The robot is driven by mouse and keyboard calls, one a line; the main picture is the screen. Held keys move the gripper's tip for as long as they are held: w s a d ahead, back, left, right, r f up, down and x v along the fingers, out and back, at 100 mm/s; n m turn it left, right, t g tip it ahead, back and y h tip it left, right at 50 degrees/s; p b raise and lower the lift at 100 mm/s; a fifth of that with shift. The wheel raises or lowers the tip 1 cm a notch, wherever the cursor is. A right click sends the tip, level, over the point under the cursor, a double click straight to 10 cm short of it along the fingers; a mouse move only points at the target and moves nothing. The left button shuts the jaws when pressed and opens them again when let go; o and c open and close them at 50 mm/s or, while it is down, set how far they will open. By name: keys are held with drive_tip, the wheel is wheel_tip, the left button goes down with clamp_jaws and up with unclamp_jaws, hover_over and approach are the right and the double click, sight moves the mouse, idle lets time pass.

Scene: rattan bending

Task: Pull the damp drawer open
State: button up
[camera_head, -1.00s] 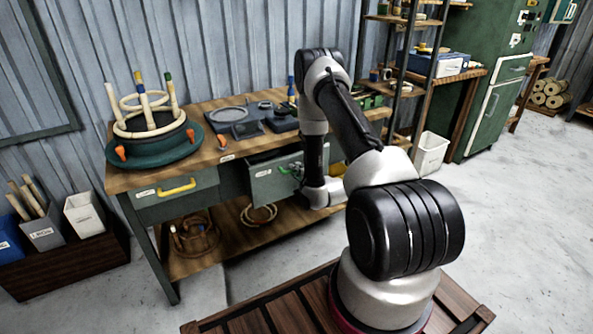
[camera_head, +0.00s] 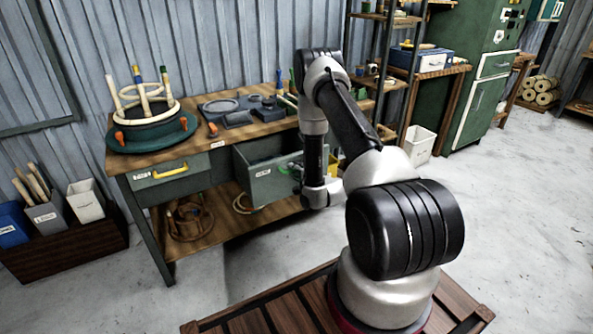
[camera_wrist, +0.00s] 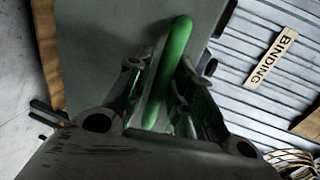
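A grey-green drawer (camera_head: 268,187) in the bench stands partly open, and its inside shows above the front. Its small label is too small to read in the head view, so I cannot confirm it says damp. Its green handle (camera_wrist: 168,75) runs between my gripper's fingers in the wrist view. My gripper (camera_head: 296,170) is at the right part of the drawer front, partly hidden by my arm. The fingers (camera_wrist: 166,88) lie along both sides of the handle and look shut on it. The drawer's right end is hidden behind my arm.
A shut drawer with a yellow handle (camera_head: 171,171) is to the left. The bench top (camera_head: 226,133) bears a round green form with rattan rings and several tools. Bins (camera_head: 45,215) stand at the left, a green cabinet (camera_head: 478,100) at the right. Floor before the bench is clear.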

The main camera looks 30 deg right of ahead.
drive_tip(key=shift+o, duration=0.2)
drive_tip(key=v, duration=1.2)
